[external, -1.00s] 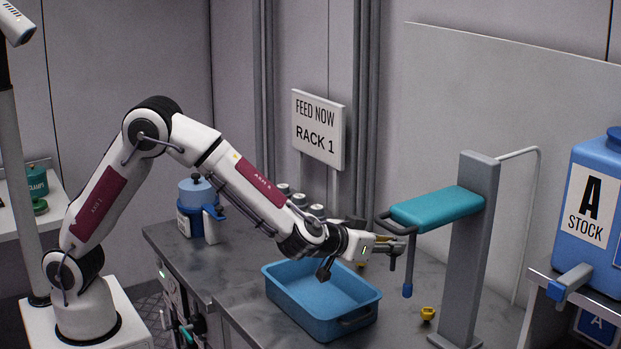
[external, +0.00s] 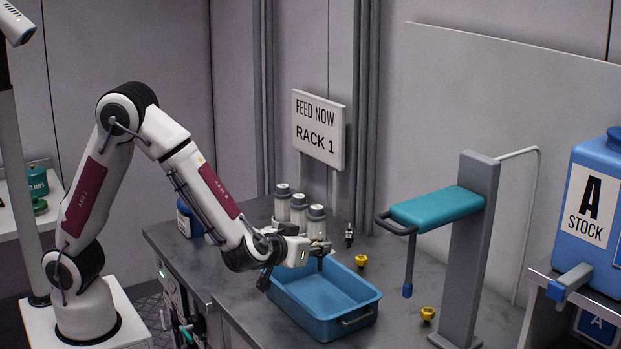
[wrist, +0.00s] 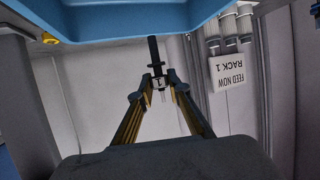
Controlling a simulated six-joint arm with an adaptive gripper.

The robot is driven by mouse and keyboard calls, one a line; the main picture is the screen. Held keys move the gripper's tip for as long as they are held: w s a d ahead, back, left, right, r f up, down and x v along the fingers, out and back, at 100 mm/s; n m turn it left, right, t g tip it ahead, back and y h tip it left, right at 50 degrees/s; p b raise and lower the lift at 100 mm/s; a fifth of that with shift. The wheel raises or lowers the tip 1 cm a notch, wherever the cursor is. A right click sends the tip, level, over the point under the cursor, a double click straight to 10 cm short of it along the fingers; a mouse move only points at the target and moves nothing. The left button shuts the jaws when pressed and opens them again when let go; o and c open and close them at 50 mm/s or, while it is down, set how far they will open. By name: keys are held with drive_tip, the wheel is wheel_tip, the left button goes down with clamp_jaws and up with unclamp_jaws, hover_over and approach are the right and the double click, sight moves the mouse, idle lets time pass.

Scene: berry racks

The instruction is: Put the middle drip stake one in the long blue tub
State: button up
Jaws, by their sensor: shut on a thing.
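My gripper (external: 320,248) is above the back part of the long blue tub (external: 352,322) on the grey bench. It is shut on a small dark drip stake (wrist: 153,48), whose dark shaft shows between the fingertips (wrist: 158,82) in the wrist view. In the external view the stake is small and mostly merged with the fingers. The blue tub (wrist: 110,20) spans the top of the wrist view. The visible part of the tub's inside looks empty. A small black and white piece (external: 349,234) stands on the bench behind the tub.
A teal-padded stand (external: 440,208) rises to the right, with a blue-tipped rod hanging below it. Yellow pieces (external: 361,261) and (external: 427,313) lie on the bench. White-capped bottles (external: 299,208) stand behind my wrist. A blue container (external: 188,222) is partly hidden by my arm.

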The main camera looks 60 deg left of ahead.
sight(319, 269)
drive_tip(key=shift+f, duration=0.15)
drive_tip(key=shift+f, duration=3)
drive_tip(key=shift+f, duration=0.1)
drive_tip(key=shift+f, duration=1.75)
drive_tip(key=shift+f, duration=0.1)
drive_tip(key=o, duration=0.8)
drive_tip(key=shift+o, duration=0.2)
drive_tip(key=v, duration=1.2)
